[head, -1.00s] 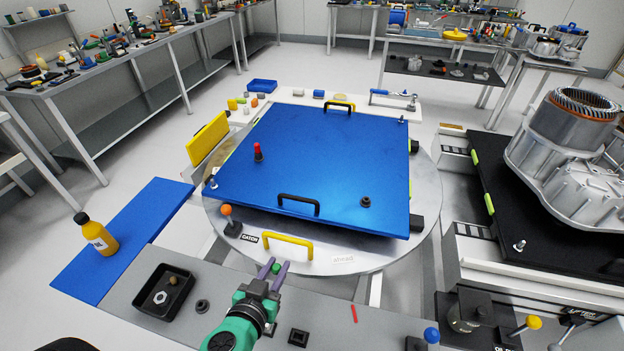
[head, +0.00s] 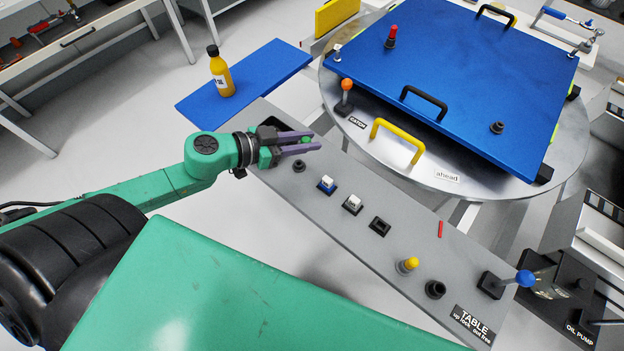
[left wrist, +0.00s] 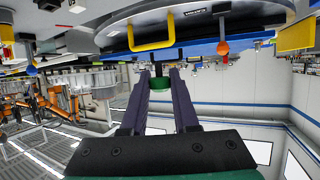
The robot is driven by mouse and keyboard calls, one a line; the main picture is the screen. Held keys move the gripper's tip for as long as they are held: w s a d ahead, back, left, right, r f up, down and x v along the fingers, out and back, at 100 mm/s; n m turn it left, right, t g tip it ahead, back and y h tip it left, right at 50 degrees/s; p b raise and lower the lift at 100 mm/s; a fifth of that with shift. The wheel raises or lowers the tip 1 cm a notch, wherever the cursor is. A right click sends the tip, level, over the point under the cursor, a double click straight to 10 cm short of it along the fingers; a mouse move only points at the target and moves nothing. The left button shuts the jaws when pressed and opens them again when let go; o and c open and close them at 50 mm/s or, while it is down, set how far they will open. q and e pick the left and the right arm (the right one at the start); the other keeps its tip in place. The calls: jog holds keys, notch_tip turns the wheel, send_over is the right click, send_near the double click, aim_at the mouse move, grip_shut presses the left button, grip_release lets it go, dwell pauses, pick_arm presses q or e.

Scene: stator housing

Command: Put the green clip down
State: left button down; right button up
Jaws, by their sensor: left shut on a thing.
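My left gripper (head: 313,141) reaches in from the left over the grey shelf panel (head: 330,221). Its purple fingers are shut on the small green clip (head: 304,141). The clip also shows between the fingertips in the left wrist view (left wrist: 160,84), with its ends hidden by the fingers. The gripper hangs above the far left end of the panel, over or beside a black tray (head: 284,124) that it mostly hides. I cannot tell the exact height above it. My right gripper is not in view.
The panel carries a black round knob (head: 299,166), white-topped switches (head: 326,185), a yellow-topped knob (head: 408,265) and a blue-balled lever (head: 523,279). A bottle (head: 220,73) stands on a blue board (head: 264,78). The turntable has a yellow handle (head: 396,141).

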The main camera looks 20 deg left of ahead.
aim_at(306, 179)
pick_arm(q)
notch_tip(306, 179, down, 14)
jog(key=b, duration=0.4)
jog(key=shift+a+f, duration=0.1)
jog(key=shift+f, duration=0.1)
jog(key=c, duration=0.9)
grip_release()
jog(key=shift+c, duration=0.2)
jog(key=shift+r, duration=0.2)
jog(key=shift+s+a+r+p, duration=0.2)
jog(key=shift+s+p, duration=0.05)
jog(key=shift+p, duration=0.15)
jog(key=p+v, duration=0.7)
jog(key=v, duration=0.4)
jog(key=shift+s, duration=0.2)
